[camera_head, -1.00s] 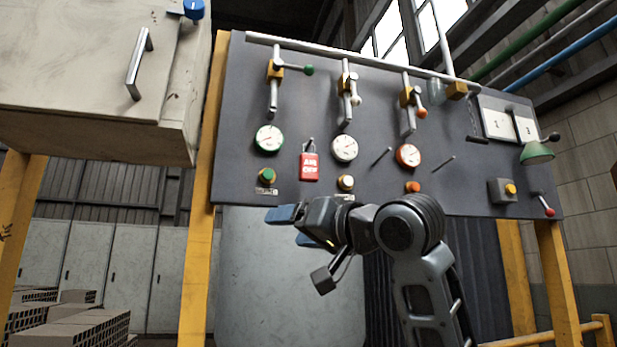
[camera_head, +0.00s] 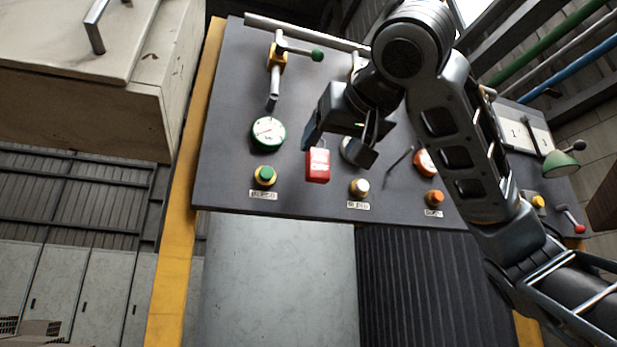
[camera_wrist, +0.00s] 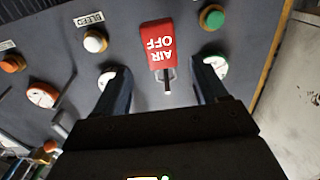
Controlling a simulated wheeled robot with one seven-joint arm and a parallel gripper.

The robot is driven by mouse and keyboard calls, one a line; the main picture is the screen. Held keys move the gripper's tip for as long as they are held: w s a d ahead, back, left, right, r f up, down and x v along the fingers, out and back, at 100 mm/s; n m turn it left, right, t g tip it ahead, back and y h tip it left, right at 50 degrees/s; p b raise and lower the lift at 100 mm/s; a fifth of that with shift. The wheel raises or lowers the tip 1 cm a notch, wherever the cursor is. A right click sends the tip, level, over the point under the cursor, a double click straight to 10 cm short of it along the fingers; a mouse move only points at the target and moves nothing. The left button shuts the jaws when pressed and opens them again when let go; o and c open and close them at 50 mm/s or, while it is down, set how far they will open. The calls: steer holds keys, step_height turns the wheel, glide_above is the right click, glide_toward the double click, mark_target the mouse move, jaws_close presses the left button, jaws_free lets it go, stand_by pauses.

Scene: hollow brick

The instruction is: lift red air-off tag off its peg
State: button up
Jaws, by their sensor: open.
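The red tag (camera_head: 317,165) hangs on the dark panel between the green-rimmed gauge and a partly hidden white gauge. In the wrist view the tag (camera_wrist: 159,45) reads "AIR OFF" upside down, and its peg (camera_wrist: 167,88) shows just below it as a short pale-tipped pin. My gripper (camera_head: 325,135) is up at the panel, close to the top of the tag. In the wrist view my gripper's two fingers (camera_wrist: 163,78) are apart, one on each side of the peg, with nothing seen between them but the peg and tag end. In the head view my gripper hides the peg.
A green-rimmed gauge (camera_head: 268,133) and a green button (camera_head: 265,175) are left of the tag. A white button (camera_head: 359,187) is to its lower right. A valve with a green-knobbed lever (camera_head: 300,50) is above left. A beige cabinet (camera_head: 90,90) juts out at far left.

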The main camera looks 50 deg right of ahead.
mark_target(320, 156)
steer(key=shift+p+x, duration=0.45)
steer(key=shift+x, duration=1.15)
steer(key=shift+p+x, duration=0.6)
steer(key=shift+x, duration=1.75)
steer(key=shift+a, duration=0.1)
steer(key=shift+c, duration=0.3)
steer(key=c, duration=1)
